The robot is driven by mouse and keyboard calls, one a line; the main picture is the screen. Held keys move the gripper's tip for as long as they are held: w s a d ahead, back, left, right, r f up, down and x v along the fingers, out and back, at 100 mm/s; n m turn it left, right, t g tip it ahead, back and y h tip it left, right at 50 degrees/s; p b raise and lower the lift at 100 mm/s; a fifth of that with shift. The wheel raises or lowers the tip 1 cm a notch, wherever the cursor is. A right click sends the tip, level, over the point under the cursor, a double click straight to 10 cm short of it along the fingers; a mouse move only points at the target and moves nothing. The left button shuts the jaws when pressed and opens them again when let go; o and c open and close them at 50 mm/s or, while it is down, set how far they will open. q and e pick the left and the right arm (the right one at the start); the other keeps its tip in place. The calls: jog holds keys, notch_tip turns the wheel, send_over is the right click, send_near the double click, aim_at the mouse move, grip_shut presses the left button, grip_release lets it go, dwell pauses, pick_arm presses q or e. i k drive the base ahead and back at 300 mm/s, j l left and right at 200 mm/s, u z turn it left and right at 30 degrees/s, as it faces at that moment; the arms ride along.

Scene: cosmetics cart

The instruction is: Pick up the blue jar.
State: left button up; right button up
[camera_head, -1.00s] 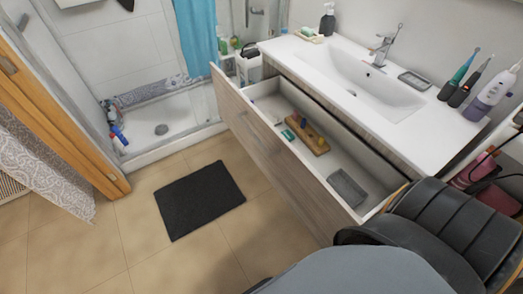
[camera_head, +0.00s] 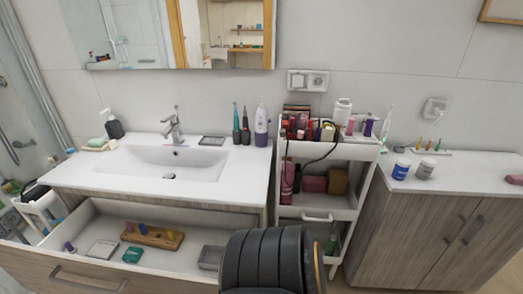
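Nothing hides the blue jar.
A white cosmetics cart (camera_head: 358,151) full of bottles stands left of the cabinet (camera_head: 475,180). The sink counter (camera_head: 255,170) has an open drawer (camera_head: 210,268) below it. The cabinet top is mostly clear.

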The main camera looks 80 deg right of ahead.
aim_at(400, 172)
jog(key=z, duration=3.85)
